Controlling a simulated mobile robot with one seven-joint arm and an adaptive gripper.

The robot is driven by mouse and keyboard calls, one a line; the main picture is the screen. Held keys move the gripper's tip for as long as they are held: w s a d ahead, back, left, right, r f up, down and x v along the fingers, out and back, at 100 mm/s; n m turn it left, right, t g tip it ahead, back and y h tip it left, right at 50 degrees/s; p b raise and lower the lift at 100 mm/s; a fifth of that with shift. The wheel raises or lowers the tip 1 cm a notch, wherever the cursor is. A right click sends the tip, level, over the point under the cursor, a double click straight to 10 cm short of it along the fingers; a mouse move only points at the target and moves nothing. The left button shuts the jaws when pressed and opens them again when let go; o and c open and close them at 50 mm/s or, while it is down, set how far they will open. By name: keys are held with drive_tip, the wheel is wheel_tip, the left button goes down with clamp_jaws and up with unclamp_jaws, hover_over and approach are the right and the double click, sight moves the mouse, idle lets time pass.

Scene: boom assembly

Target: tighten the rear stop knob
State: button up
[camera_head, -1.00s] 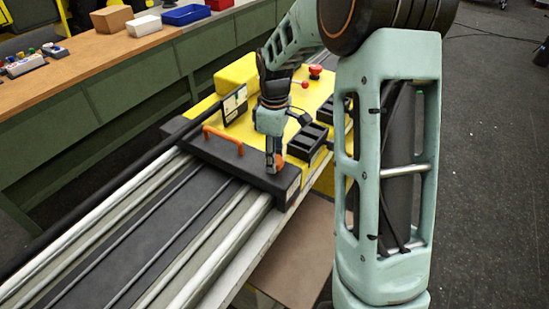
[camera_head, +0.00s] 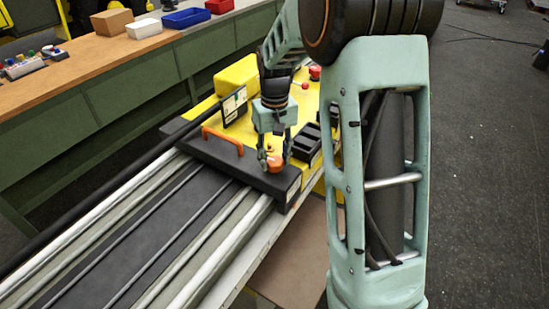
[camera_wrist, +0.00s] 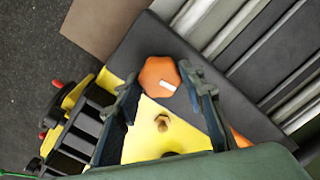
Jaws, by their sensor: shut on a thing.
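The rear stop knob is an orange, lobed knob with a white mark (camera_wrist: 159,77) on the black end block (camera_head: 225,160) of the yellow carriage; it also shows in the head view (camera_head: 275,165). My gripper (camera_wrist: 164,84) has one finger on each side of the knob and is shut on it. In the head view my gripper (camera_head: 274,157) points down at the block, with both fingers beside the knob. The finger contact itself is partly hidden in both views.
An orange bar handle (camera_head: 222,138) stands on the block to the left. An upright panel (camera_head: 234,105), black open bins (camera_head: 306,141) and a red button (camera_head: 315,72) are close by on the yellow carriage. Long rails (camera_head: 215,245) run toward the lower left.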

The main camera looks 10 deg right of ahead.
sight(275, 160)
drive_tip(key=shift+m, duration=0.8)
drive_tip(key=o, duration=1.2)
drive_tip(key=shift+c, duration=0.2)
wheel_tip(275, 160, up, 12)
drive_tip(key=shift+d, duration=0.1)
